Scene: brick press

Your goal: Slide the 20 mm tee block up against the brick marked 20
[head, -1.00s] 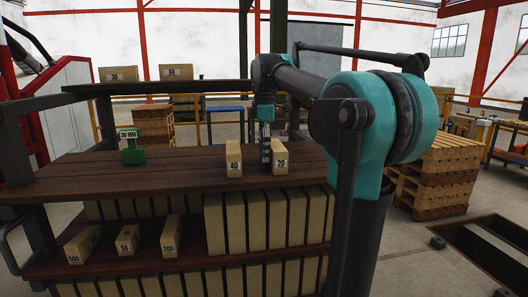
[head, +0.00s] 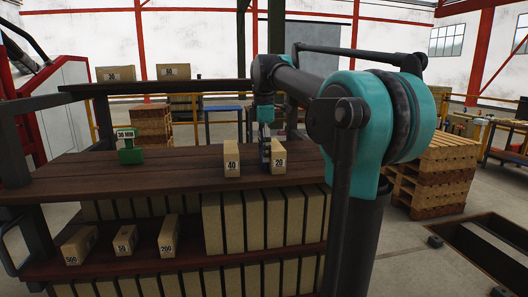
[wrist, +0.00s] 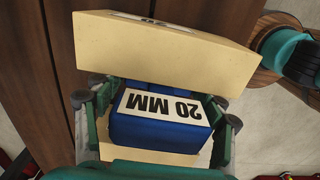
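The blue 20 mm tee block (wrist: 160,130) stands on the wooden shelf top with its white "20 MM" label upward. My gripper (wrist: 160,108) is around it, one green finger close along each side, and looks shut on it. In the head view my gripper (head: 266,140) is between the brick marked 40 (head: 232,160) and the brick marked 20 (head: 279,157), much nearer the 20. The brick at the top of the wrist view (wrist: 155,48) appears to be the 20. It lies very close to the block; whether they touch I cannot tell.
Bricks marked 500 (head: 77,246), 50 (head: 124,241) and 200 (head: 169,236) are on the shelf below. The shelf top is clear between the green block and the 40.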

